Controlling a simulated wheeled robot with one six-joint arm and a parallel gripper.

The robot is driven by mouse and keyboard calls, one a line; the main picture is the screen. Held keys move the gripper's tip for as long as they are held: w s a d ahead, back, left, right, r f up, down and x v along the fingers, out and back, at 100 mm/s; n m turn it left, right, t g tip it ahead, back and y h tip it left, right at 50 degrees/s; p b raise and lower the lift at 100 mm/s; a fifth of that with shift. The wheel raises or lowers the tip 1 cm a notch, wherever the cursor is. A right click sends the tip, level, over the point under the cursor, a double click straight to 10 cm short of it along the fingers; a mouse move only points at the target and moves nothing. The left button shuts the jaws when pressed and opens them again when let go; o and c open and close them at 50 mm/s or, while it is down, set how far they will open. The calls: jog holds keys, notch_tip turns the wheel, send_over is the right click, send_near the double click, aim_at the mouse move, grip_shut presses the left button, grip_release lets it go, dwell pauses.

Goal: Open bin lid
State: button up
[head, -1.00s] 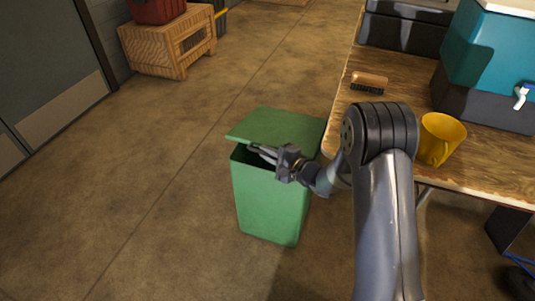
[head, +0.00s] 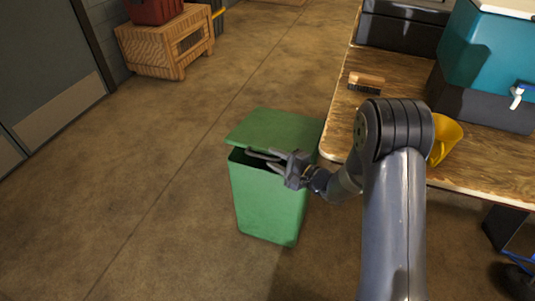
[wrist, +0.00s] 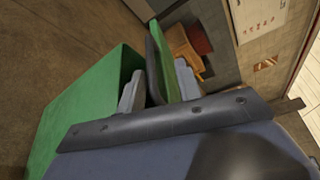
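A green bin (head: 268,205) stands on the floor left of the workbench. Its green lid (head: 275,130) is slightly raised at the front, with a dark gap under its front edge. My gripper (head: 256,158) is at this gap, its fingers apart and pointing left along the front edge. In the wrist view the bin wall (wrist: 80,115) is on the left and the lid (wrist: 178,45) shows as a narrow edge-on strip by the fingers (wrist: 158,85). I cannot tell whether a finger touches the lid.
A wooden workbench (head: 390,95) on the right holds a brush (head: 366,82), a yellow mug (head: 446,140) partly behind my arm and a teal cooler (head: 490,60). A wooden crate (head: 165,45) stands at the back left. Floor left of the bin is clear.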

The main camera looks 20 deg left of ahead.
aim_at(266, 157)
jog(key=f+v, duration=0.1)
jog(key=v, duration=0.5)
jog(key=shift+d+r+p, duration=0.35)
jog(key=shift+r+p, duration=0.05)
jog(key=shift+r, duration=0.15)
jog(key=shift+s+a, duration=0.1)
jog(key=shift+s, duration=0.05)
jog(key=b+x, duration=0.2)
jog(key=x, duration=0.9)
jog(key=shift+f, duration=0.1)
jog(key=shift+s+f+b, duration=0.15)
jog(key=shift+f+b, duration=0.3)
jog(key=shift+f, duration=0.05)
jog(key=shift+s+f+b, duration=0.15)
jog(key=shift+f+b, duration=0.25)
jog(key=shift+f, duration=0.05)
jog(key=shift+s, duration=0.15)
